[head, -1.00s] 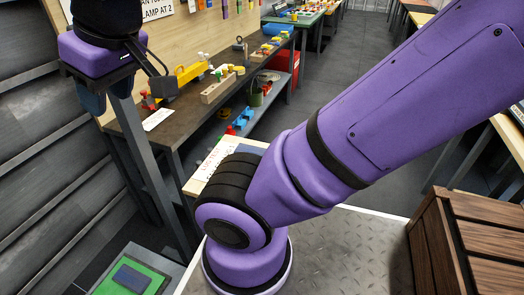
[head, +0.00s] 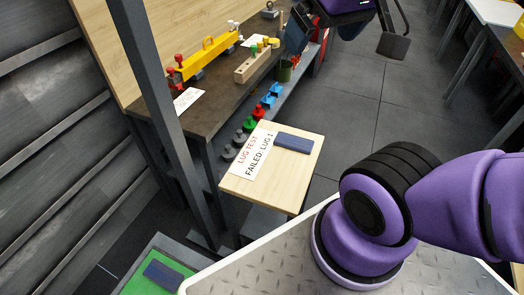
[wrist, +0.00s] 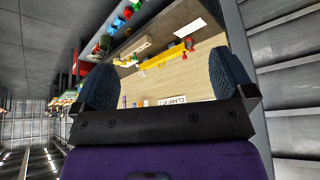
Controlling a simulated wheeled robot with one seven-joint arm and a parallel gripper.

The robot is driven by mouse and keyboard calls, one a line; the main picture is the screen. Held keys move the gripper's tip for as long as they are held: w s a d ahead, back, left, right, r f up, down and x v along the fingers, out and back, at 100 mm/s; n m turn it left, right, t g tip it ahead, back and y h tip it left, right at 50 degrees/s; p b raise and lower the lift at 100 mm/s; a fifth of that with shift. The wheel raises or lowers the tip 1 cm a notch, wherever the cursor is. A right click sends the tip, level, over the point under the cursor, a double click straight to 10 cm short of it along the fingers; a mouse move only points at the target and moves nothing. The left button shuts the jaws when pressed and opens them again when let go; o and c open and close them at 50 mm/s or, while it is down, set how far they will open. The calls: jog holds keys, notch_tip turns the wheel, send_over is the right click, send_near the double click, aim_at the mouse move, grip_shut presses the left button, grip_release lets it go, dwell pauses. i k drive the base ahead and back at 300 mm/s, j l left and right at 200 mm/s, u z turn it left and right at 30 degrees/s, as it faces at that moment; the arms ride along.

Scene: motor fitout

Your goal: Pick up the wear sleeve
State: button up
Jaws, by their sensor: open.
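I cannot tell for certain which thing is the wear sleeve; no part is clearly recognisable as a sleeve. A dark green, round, cup-like thing (head: 284,72) stands at the bench's front side, near my gripper in the head view. My gripper (wrist: 165,82) is open, with its two dark blue fingers wide apart and nothing between them in the wrist view. In the head view one dark blue finger (head: 297,37) shows at the top, in front of the bench's far part; the other finger is not clear there.
The workbench (head: 217,110) carries a yellow bar (head: 208,54), a wooden peg block (head: 252,66) and a white card (head: 188,100). Its lower shelf holds blue, green and grey pieces. A small table (head: 290,179) bears a lug test sign and dark blue block. A grey post stands left.

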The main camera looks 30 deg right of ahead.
aim_at(303, 145)
jog(key=j+z, duration=0.1)
jog(key=z, duration=0.7)
jog(key=k+j+u, duration=0.15)
jog(key=k+u, duration=0.2)
jog(key=k, duration=0.25)
jog(key=l+u, duration=0.15)
jog(key=u, duration=1.65)
jog(key=k+l, duration=0.1)
jog(key=l, duration=0.35)
jog(key=k+l+u, duration=0.1)
jog(key=l, duration=0.4)
jog(key=k+l, duration=0.1)
jog(key=l, duration=0.35)
jog(key=k+l, duration=0.1)
jog(key=l, duration=0.35)
jog(key=k+l+u, duration=0.1)
jog(key=l, duration=0.35)
jog(key=k+l, duration=0.1)
jog(key=l, duration=0.35)
jog(key=u, duration=0.05)
